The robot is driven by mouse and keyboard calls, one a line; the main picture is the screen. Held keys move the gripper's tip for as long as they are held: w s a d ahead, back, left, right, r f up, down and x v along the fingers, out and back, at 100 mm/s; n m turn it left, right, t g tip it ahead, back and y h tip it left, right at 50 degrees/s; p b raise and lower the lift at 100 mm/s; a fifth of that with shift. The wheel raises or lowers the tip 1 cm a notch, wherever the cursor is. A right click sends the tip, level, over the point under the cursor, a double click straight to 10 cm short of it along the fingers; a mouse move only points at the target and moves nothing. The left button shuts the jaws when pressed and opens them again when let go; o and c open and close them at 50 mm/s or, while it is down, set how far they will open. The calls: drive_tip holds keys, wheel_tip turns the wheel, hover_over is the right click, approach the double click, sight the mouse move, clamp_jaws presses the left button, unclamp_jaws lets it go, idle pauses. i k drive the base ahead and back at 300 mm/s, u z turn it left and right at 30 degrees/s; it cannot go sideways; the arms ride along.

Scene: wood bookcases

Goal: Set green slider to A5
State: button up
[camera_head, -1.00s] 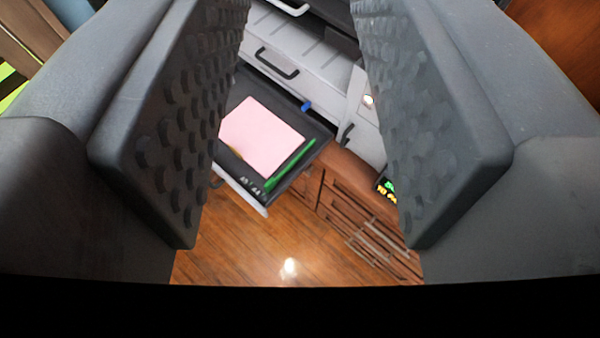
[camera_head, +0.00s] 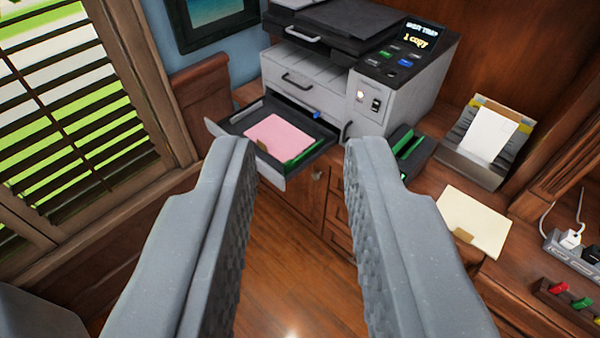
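The green slider (camera_head: 303,157) is a thin green bar along the front right side of the open paper tray (camera_head: 232,127). A pink sheet (camera_head: 275,136) lies in the tray beside it. The size marks near the slider are too small to read now, so I cannot tell its setting. The tray sticks out of the front of a grey and black printer (camera_head: 335,75). My gripper (camera_head: 300,150) is open and empty. Its fingers point toward the tray from some distance, apart from the slider, with the tray showing beyond the gap between them.
A small blue tab (camera_head: 317,115) sits at the tray's back. A black and green item (camera_head: 408,143) is right of the printer, near a holder with white paper (camera_head: 488,135) and a cream sheet (camera_head: 474,220). Shutters (camera_head: 80,110) are at left. Wooden floor (camera_head: 295,270) is clear below.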

sight(288, 165)
drive_tip(key=z, duration=0.35)
drive_tip(key=i, duration=1.4)
drive_tip(key=u, duration=0.15)
